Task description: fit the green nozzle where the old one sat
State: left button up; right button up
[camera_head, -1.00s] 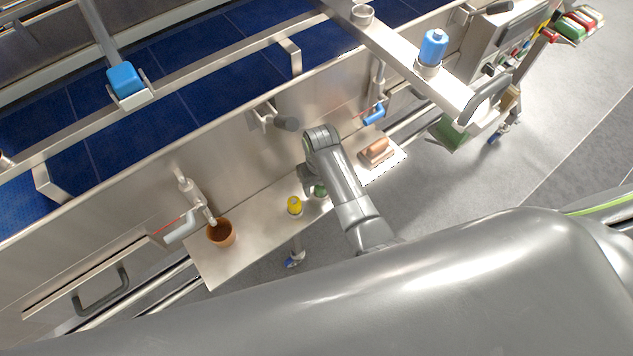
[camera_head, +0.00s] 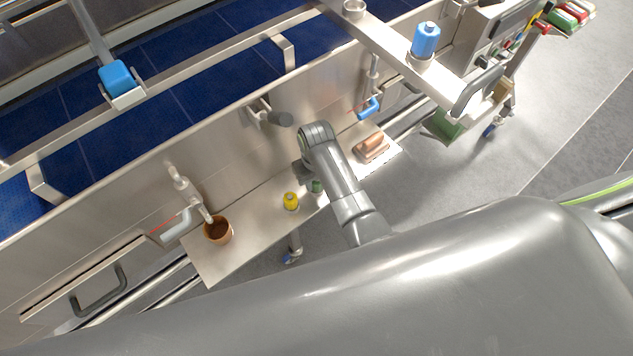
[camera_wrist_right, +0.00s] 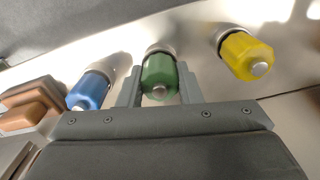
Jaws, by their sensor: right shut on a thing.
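The green nozzle (camera_wrist_right: 160,75) is a faceted green piece with a silver tip and a pale metal collar. It sits between the two fingers of my right gripper (camera_wrist_right: 160,92), which is shut on it. In the head view the green nozzle (camera_head: 317,187) is at the shelf, partly hidden by my right gripper (camera_head: 311,180). I cannot tell whether it still touches the shelf. A yellow nozzle (camera_head: 291,200) stands on the shelf to its left. A blue nozzle (camera_wrist_right: 90,90) shows only in the wrist view. My left gripper is out of view.
The metal shelf (camera_head: 250,220) also holds a brown cup (camera_head: 218,230) under a pipe with a grey lever (camera_head: 177,225). A brown block-like brush (camera_head: 371,147) lies at its right end. A blue-handled pipe (camera_head: 368,106) hangs near it. The blue conveyor (camera_head: 180,75) runs behind the panel.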

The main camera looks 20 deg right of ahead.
jog(key=shift+r, duration=0.1)
grip_shut()
jog(key=shift+r, duration=1.4)
dwell(0.4)
